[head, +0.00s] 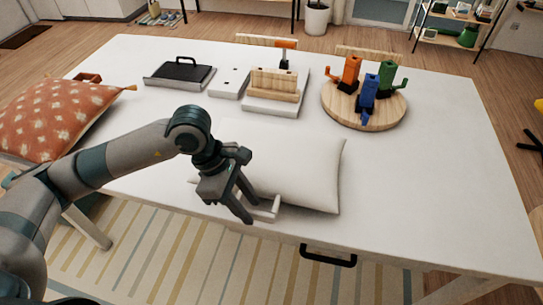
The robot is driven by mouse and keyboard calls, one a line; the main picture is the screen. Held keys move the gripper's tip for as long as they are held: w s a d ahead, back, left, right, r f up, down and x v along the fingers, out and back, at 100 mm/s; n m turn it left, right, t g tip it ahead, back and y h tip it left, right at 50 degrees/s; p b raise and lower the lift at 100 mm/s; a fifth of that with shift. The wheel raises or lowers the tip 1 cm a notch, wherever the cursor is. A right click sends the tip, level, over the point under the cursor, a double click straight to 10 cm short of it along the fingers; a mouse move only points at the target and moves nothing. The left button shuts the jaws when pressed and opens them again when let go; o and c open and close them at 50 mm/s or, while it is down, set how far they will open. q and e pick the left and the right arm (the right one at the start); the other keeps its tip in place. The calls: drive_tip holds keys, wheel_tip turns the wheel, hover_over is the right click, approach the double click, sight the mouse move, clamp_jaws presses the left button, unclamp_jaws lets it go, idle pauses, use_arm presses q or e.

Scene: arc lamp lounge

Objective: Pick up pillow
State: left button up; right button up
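A white pillow (305,178) lies flat near the front edge of the table. An orange patterned pillow (58,120) with pale marks lies at the table's left end. My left gripper (252,211) is over the front left part of the white pillow, pointing down, and hides some of it. Its two dark fingers are apart, with no pillow cloth seen pinched between them. I cannot tell whether the fingertips touch the pillow. A small white piece (267,211) shows beside the fingertips at the pillow's front edge. My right gripper is out of view.
The white table (437,190) is bare at the right. Behind the white pillow are a black-handled tray (180,72), a white block (229,82), a wooden piece on a white base (274,84), and a round wooden board (365,118) with orange, blue and green figures.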

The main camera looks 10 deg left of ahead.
use_arm(q)
drive_tip(key=shift+p+x, duration=0.55)
drive_tip(key=shift+x, duration=0.95)
drive_tip(key=shift+r, duration=0.1)
clamp_jaws()
